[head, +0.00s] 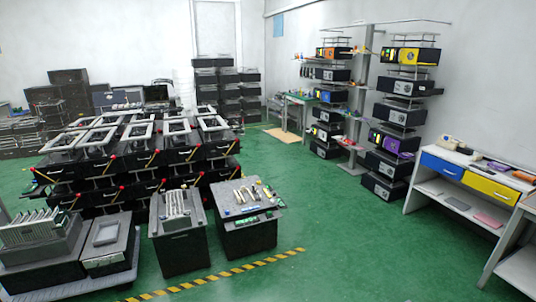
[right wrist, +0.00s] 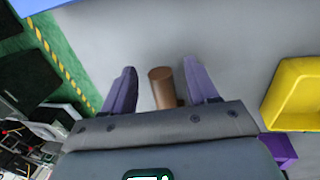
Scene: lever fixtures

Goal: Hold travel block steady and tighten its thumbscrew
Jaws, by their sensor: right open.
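In the right wrist view my right gripper (right wrist: 160,68) is open, with its two purple-grey fingers apart. A short brown cylinder (right wrist: 164,90) shows between the fingers, with a gap on each side. Its near end is partly hidden by the gripper body. I cannot tell whether it is the thumbscrew. I cannot pick out the travel block in either view. Neither gripper shows in the head view, and my left gripper is not in view.
In the right wrist view a grey surface lies beyond the fingers, with a yellow tray-like thing (right wrist: 300,95) at right. In the head view a white bench (head: 480,172) stands at right, two dark cases stand centre-left, and green floor (head: 330,235) is clear.

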